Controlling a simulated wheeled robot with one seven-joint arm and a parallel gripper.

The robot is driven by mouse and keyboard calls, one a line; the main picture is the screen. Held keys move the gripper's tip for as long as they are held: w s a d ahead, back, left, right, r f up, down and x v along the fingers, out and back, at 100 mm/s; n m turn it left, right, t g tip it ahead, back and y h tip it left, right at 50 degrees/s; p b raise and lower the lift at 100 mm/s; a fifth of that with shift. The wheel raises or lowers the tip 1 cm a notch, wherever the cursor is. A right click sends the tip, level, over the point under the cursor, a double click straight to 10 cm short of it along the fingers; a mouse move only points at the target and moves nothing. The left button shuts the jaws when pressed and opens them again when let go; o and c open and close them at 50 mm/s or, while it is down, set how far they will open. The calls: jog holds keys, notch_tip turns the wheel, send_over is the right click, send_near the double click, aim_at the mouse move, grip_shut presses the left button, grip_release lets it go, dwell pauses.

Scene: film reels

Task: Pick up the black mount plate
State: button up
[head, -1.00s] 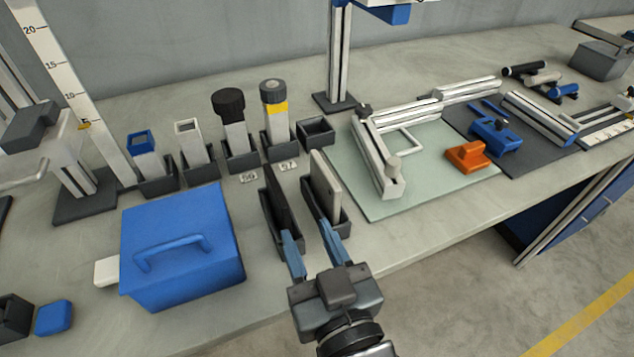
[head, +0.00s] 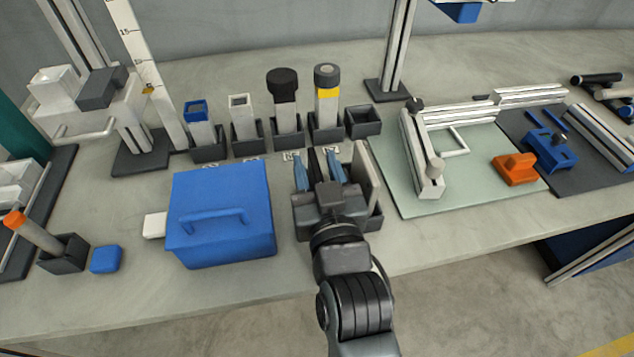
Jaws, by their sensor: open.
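The black mount plate (head: 314,163) stands upright in a dark slotted holder on the bench, in the middle of the head view. Only its dark upper far part shows; my gripper hides the rest. My gripper (head: 318,168) is over the holder with its blue fingers open, one on each side of the plate. I cannot tell whether either finger touches it.
A light plate (head: 366,178) stands in its own dark holder just right of my gripper. A blue box with a handle (head: 220,215) is close on the left. Several holders with upright parts stand behind. A pale green mat (head: 470,175) lies to the right.

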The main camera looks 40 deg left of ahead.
jog(key=shift+c, duration=0.4)
grip_shut()
